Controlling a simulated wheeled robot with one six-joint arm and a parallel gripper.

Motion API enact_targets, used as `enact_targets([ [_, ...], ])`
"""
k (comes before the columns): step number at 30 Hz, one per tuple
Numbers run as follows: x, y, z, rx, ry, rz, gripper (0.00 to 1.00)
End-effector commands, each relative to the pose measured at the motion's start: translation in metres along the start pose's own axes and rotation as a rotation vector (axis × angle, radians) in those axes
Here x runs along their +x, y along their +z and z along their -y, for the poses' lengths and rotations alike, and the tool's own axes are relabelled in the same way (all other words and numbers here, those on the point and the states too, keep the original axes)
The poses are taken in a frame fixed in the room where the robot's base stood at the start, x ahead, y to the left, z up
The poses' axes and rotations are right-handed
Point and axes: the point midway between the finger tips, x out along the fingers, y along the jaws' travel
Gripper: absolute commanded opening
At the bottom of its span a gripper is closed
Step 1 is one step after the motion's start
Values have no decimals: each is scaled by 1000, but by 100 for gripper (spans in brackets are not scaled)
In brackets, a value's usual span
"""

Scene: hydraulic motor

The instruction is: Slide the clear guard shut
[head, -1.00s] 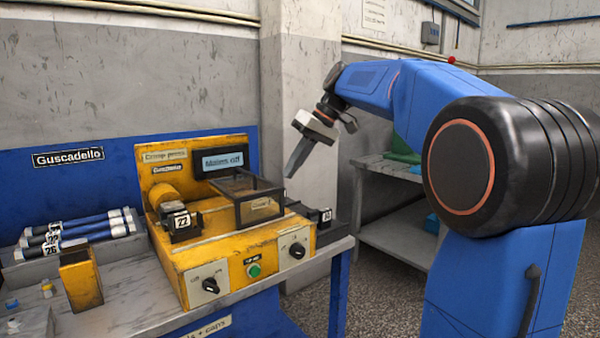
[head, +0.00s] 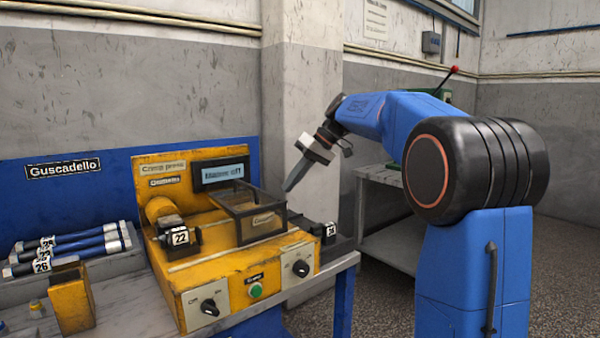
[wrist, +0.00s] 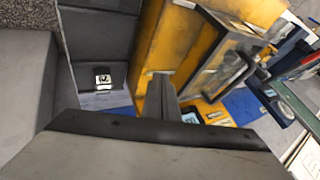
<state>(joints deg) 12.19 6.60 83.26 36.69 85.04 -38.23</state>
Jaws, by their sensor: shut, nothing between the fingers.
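The clear guard (head: 251,213) is a dark-framed see-through box on the right part of the yellow crimp press (head: 214,262). It stands to the right of the die block labelled 22 (head: 180,236), which is uncovered. My gripper (head: 290,187) is shut and empty, its fingers pointing down beside the guard's right end. In the head view I cannot tell whether the fingertips touch the guard. In the wrist view the shut fingers (wrist: 163,88) reach toward the press, and the guard (wrist: 222,70) shows just right of them.
The press panel has two black knobs and a green button (head: 256,290). A grey tray with a block labelled 34 (head: 330,230) lies right of the press. Labelled hoses (head: 75,245) and a yellow block (head: 72,297) are at the left. A shelf (head: 385,178) stands behind.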

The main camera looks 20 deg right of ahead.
Motion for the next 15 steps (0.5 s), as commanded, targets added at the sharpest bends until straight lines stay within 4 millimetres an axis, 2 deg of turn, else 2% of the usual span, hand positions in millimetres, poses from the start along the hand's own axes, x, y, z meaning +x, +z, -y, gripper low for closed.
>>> enact_targets([
  [1, 10, 0, 1, 0, -2, 2, 0],
  [4, 24, 0, 3, -1, -1, 0, 0],
  [9, 34, 0, 24, -1, 0, 1, 0],
  [15, 39, 0, 34, 1, 1, 0, 0],
])
